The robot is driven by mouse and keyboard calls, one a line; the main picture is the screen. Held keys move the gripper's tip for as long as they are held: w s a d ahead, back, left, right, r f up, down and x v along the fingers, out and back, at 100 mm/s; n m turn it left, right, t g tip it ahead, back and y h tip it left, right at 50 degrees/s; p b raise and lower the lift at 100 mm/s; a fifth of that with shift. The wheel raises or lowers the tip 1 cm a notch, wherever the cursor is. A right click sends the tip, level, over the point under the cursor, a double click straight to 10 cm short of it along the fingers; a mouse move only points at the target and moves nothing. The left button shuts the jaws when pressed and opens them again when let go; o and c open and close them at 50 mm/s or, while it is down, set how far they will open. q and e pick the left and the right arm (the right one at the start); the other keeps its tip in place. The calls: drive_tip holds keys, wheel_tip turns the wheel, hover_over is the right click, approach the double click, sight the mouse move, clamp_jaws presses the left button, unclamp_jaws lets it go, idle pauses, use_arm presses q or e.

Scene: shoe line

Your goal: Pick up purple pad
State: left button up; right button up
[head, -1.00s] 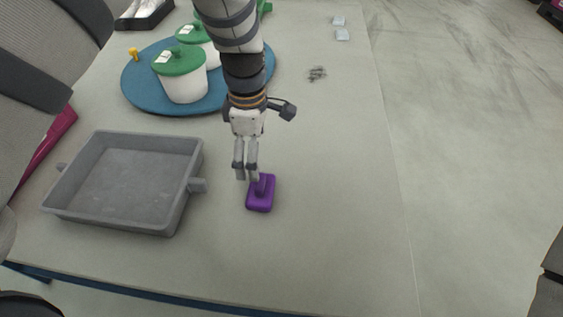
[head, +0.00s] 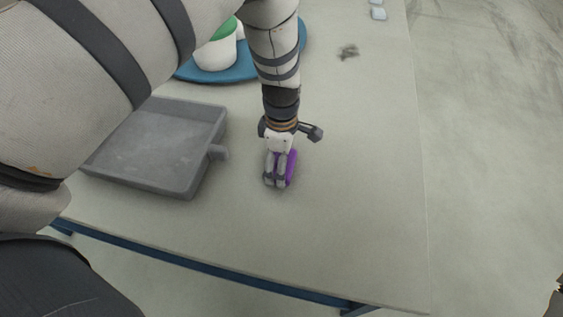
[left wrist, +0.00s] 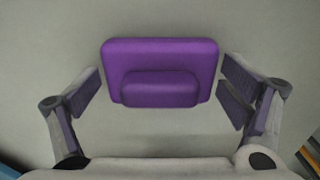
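The purple pad (head: 291,167) lies on the table, mostly hidden behind my left gripper (head: 275,184) in the head view. In the left wrist view the purple pad (left wrist: 160,60) shows whole, a flat rounded block with a raised grip on its near side. My left gripper (left wrist: 160,92) is open there, with one finger on each side of the pad and a gap between pad and fingers. The fingers do not hold the pad. My right gripper is not in view.
A grey tray (head: 190,181) with side handles stands left of the gripper. A blue round mat (head: 247,72) with a green-lidded white pot (head: 217,54) lies behind. The table (head: 350,170) is clear to the right; its blue front edge (head: 200,262) runs below.

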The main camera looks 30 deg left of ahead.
use_arm(q)
drive_tip(key=c, duration=0.5)
drive_tip(key=shift+c, duration=0.2)
drive_tip(key=shift+r, duration=0.4)
wheel_tip(320, 180, up, 3)
drive_tip(key=shift+r+p, duration=0.1)
drive_tip(key=shift+p, duration=0.25)
drive_tip(key=s+r, duration=0.1)
drive_tip(key=s+d+r+p, duration=0.1)
drive_tip(key=r, duration=0.1)
drive_tip(key=s+r, duration=0.1)
drive_tip(key=r, duration=0.1)
drive_tip(key=shift+s+d+r+p, duration=0.1)
drive_tip(key=shift+s+d+p, duration=0.1)
drive_tip(key=shift+s+p, duration=0.1)
drive_tip(key=s+d+r+p, duration=0.1)
drive_tip(key=s+d+r, duration=0.2)
drive_tip(key=s, duration=0.6)
drive_tip(key=shift+s+r, duration=0.3)
drive_tip(key=shift+r, duration=0.1)
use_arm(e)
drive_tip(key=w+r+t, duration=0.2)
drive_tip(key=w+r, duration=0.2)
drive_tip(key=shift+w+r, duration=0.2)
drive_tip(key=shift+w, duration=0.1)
use_arm(q)
drive_tip(key=shift+d, duration=0.1)
